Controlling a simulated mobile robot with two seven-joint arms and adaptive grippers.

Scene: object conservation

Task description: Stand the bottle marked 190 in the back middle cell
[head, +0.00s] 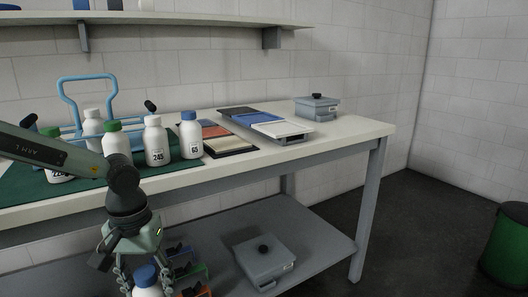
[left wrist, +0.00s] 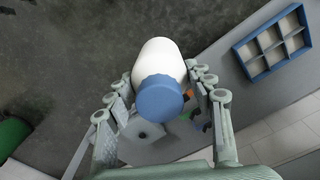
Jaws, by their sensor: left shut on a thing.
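My left gripper (head: 143,270) is shut on a white bottle with a blue cap (head: 146,277), in front of the bench and below its top. The left wrist view shows the same bottle (left wrist: 164,68) between the fingers, cap toward the camera. No number shows on it, so I cannot read whether it is 190. A blue divided tray (left wrist: 281,65) lies on a grey surface at the upper right of the left wrist view, apart from the bottle. The cells I can see look empty. My right gripper is not in view.
On the bench's green mat (head: 90,185) stand several white bottles, including 245 (head: 156,145) and 65 (head: 190,140), near a blue handle frame (head: 62,92). Flat trays (head: 265,125) and a grey lidded box (head: 316,107) lie rightward. Another grey box (head: 265,262) sits on the lower shelf.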

